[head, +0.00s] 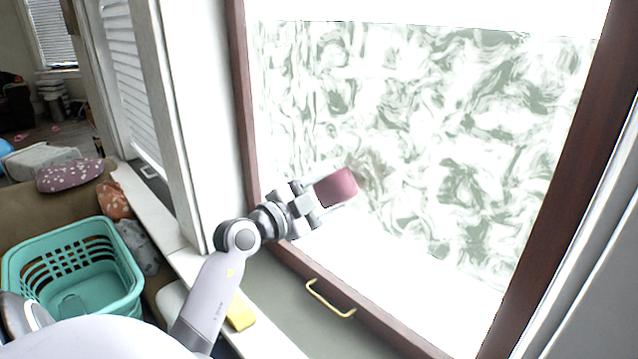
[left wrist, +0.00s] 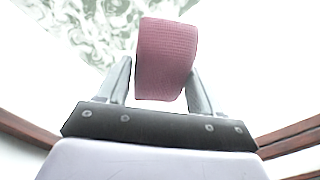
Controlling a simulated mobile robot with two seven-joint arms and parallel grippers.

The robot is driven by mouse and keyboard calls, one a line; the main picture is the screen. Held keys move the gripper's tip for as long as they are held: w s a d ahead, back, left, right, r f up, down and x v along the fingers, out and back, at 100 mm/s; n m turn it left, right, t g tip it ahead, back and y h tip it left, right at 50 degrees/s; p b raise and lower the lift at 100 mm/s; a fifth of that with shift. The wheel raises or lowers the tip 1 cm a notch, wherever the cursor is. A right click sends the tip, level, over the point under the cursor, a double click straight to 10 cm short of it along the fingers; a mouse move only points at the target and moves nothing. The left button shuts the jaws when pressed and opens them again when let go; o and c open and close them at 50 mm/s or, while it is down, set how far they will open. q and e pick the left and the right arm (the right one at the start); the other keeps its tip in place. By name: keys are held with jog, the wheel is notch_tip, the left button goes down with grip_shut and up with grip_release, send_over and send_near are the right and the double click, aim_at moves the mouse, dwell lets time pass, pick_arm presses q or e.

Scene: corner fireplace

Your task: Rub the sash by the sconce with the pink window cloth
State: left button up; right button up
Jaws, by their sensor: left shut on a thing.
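The window sash (head: 243,110) has a dark reddish-brown frame around a bright pane (head: 440,130). Greenish-grey swirly smears cover much of the pane, with clear white bands along its top and bottom. My left gripper (head: 328,191) is shut on the pink window cloth (head: 338,187), a folded pad, in front of the lower left part of the pane. The cloth (left wrist: 166,58) also shows between the fingers of the left gripper (left wrist: 160,85) in the left wrist view, with smears beyond it. I cannot tell whether it touches the glass. No sconce and no right gripper show.
A yellow handle (head: 330,299) is on the sash's bottom rail. A yellow item (head: 240,313) lies on the sill below my left arm. A teal laundry basket (head: 75,275) stands at the left, beside a patterned cushion (head: 70,175). White trim borders the window.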

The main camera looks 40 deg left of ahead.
aim_at(340, 201)
pick_arm(q)
jog(key=shift+d+r+p, duration=0.2)
jog(key=shift+d+p, duration=0.55)
jog(key=shift+p, duration=0.2)
jog(key=shift+d+p, duration=0.65)
jog(key=shift+d+f+p, duration=0.15)
jog(key=shift+d+p, duration=0.15)
jog(key=shift+d, duration=0.15)
